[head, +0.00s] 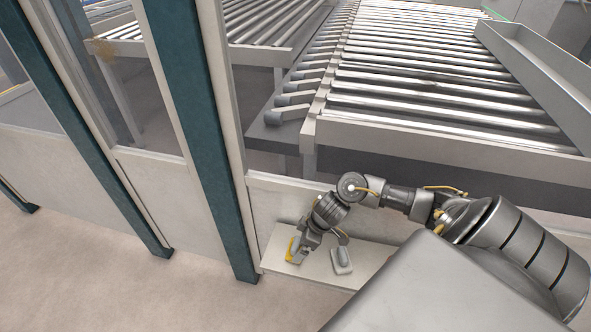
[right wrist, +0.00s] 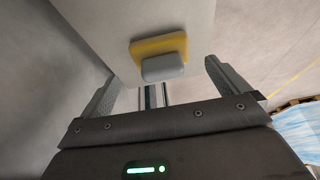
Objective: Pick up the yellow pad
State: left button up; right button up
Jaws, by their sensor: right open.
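The yellow pad (right wrist: 152,47) has a grey block-like grip (right wrist: 163,68) on its near side and lies on a pale shelf (right wrist: 120,18). In the head view the yellow pad (head: 290,247) is partly hidden by my right gripper (head: 298,254), at the left end of the shelf (head: 318,270). In the right wrist view my right gripper (right wrist: 162,76) is open, with one finger on each side of the grey grip. A gap shows between each finger and the grip. My left gripper is not in view.
A teal post (head: 205,130) rises just left of the shelf. A roller conveyor (head: 430,75) lies behind. A blue-and-white item (right wrist: 300,132) shows at the wrist view's right edge.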

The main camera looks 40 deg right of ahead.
aim_at(297, 244)
jog(key=b+x, duration=0.1)
jog(key=x, duration=0.3)
jog(key=shift+w+a+f, duration=0.1)
jog(key=shift+a+f, duration=0.15)
jog(key=shift+w+f, duration=0.1)
jog(key=shift+f, duration=0.1)
jog(key=c, duration=1)
jog(key=shift+r, duration=0.5)
notch_tip(297, 244, up, 3)
jog(key=shift+f+p, duration=0.2)
jog(key=shift+p, duration=0.45)
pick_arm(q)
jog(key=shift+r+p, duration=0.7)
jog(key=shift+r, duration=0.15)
pick_arm(e)
jog(key=s+r, duration=0.3)
jog(key=s, duration=0.1)
jog(key=s+d+r, duration=0.1)
jog(key=s+r, duration=0.2)
jog(key=s, duration=0.2)
jog(key=s+r, duration=0.3)
jog(key=s, duration=0.2)
jog(key=shift+d+r, duration=0.2)
